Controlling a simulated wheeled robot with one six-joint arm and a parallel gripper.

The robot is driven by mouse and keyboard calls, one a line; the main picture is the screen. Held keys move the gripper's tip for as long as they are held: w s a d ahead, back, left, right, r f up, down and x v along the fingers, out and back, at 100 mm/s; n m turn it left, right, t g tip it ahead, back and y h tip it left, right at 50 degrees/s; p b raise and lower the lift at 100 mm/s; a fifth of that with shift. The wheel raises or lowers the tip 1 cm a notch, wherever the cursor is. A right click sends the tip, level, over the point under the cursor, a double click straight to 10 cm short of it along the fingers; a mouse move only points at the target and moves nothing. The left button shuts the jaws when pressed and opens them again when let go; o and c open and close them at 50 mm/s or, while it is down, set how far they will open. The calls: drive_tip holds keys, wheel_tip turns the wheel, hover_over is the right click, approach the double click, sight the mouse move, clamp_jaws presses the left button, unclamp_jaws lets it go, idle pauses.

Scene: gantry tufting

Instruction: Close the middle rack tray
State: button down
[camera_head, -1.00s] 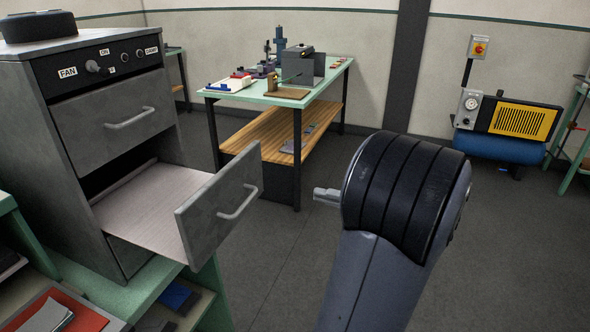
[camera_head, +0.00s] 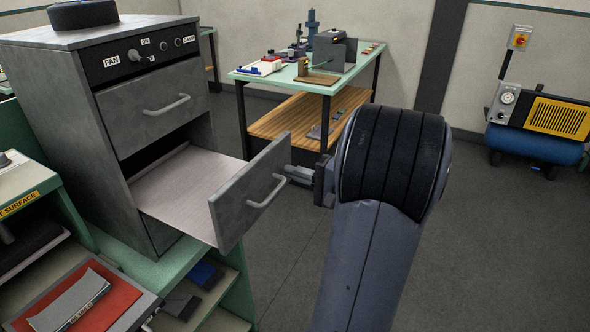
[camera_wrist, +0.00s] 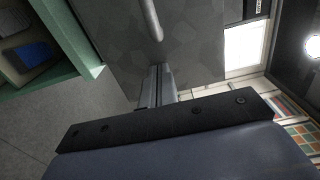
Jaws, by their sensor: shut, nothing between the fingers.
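The middle rack tray (camera_head: 182,190) is pulled well out of the grey cabinet (camera_head: 62,128), with its pale flat floor showing. Its grey front panel (camera_head: 238,200) has a bar handle (camera_head: 266,192). My gripper (camera_head: 292,172) is shut and empty, just right of the panel's far edge in the head view, partly hidden behind my wrist. In the wrist view the closed fingers (camera_wrist: 157,82) point at the grey front panel (camera_wrist: 190,40), near the handle (camera_wrist: 150,18). I cannot tell whether they touch it.
The tray above is shut (camera_head: 155,105). A green worktable (camera_head: 300,80) stands behind. Open floor (camera_head: 490,250) lies to the right.

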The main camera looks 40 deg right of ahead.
drive_tip(key=shift+w+a, duration=0.1)
idle(0.3)
drive_tip(key=b, duration=0.9)
approach(214, 162)
drive_tip(key=w+a+r, duration=0.1)
drive_tip(key=w, duration=0.1)
drive_tip(key=w+a+r, duration=0.1)
drive_tip(key=w, duration=0.2)
drive_tip(key=w+a+r, duration=0.1)
drive_tip(key=w+r, duration=0.1)
drive_tip(key=w, duration=0.1)
drive_tip(key=shift+w+a+r, duration=0.1)
drive_tip(key=shift+a, duration=0.2)
drive_tip(key=shift+w+a+r, duration=0.1)
drive_tip(key=shift+w+a, duration=0.05)
drive_tip(key=shift+w, duration=0.3)
drive_tip(key=shift+r, duration=0.2)
drive_tip(key=shift+r, duration=0.1)
drive_tip(key=shift+b, duration=0.4)
